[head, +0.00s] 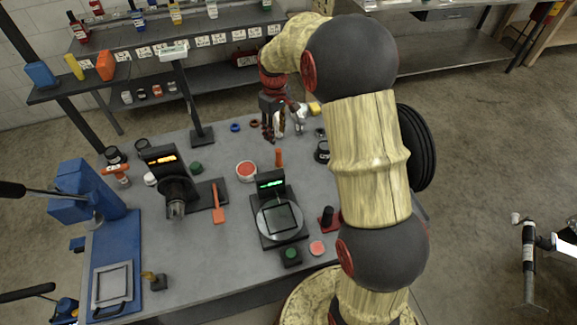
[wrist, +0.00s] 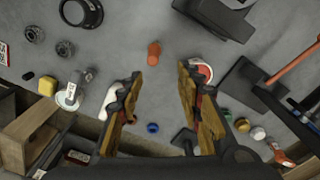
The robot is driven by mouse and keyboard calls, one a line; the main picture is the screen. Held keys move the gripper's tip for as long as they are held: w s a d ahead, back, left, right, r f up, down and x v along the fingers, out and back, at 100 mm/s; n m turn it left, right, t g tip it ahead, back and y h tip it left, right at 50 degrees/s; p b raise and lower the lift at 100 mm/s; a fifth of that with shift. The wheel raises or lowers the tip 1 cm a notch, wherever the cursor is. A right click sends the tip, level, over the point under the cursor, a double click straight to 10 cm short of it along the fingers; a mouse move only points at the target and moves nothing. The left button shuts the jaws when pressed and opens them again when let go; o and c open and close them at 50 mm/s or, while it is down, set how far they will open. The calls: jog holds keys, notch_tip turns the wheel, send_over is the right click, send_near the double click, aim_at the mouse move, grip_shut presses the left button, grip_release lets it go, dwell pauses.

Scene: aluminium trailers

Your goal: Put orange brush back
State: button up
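A flat orange tool (head: 219,203) with a wider near end lies on the grey table, beside a black device with a display; part of it shows at the right of the wrist view (wrist: 293,65). A small orange piece (head: 278,158) stands behind the scale and shows beyond my fingertips in the wrist view (wrist: 153,53). I cannot tell for sure which is the orange brush. My gripper (head: 270,135) is above the far part of the table, pointing down. In the wrist view my gripper (wrist: 157,78) is open, with nothing between its fingers.
A scale (head: 280,218) with a green display stands near the table's middle. A white dish with red contents (head: 246,170) and a black round part (head: 322,152) flank the small orange piece. A blue press (head: 92,195) stands left. Shelves (head: 150,45) stand behind.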

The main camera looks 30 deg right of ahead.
jog(key=s+a+r+m+t, duration=0.15)
jog(key=s+a+r, duration=0.35)
jog(key=s+r, duration=0.5)
jog(key=s+a+r+t, duration=0.1)
jog(key=s+a+r, duration=0.1)
jog(key=s, duration=0.5)
jog(key=s+a+r+m+t, duration=0.1)
jog(key=s+a+r, duration=0.1)
jog(key=s+r, duration=0.2)
jog(key=s+a+r+m+t, duration=0.1)
jog(key=s+a+r, duration=0.1)
jog(key=s, duration=0.8)
jog(key=shift+s+a+r+t, duration=0.2)
jog(key=shift+s+r+t, duration=0.15)
jog(key=shift+s+r, duration=0.05)
jog(key=shift+m, duration=0.25)
